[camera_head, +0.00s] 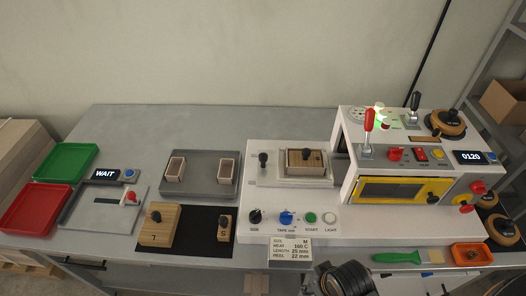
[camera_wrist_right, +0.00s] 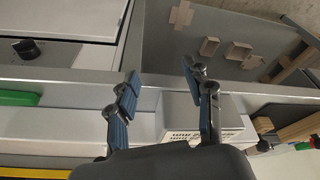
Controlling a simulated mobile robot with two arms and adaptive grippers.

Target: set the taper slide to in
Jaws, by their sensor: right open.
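The white box-forming machine (camera_head: 340,215) stands on the right half of the bench. No label reading taper slide is legible. A black knob (camera_head: 263,158) stands on its pale plate, left of a wooden block (camera_head: 306,160) with a dark knob. A red-handled lever (camera_head: 369,128) and a black-topped lever (camera_head: 413,104) stand upright on the raised housing. I cannot tell which part is the taper slide or its setting. My right gripper (camera_wrist_right: 160,72) is open and empty in the right wrist view. Only part of my right arm shows low in the head view. My left gripper is out of view.
A card (camera_head: 290,250) hangs at the machine's front, below several knobs and buttons. A green-handled tool (camera_head: 397,257) and an orange tray (camera_head: 471,255) lie at front right. Red (camera_head: 36,209) and green (camera_head: 66,161) trays sit at left. The bench's back left is clear.

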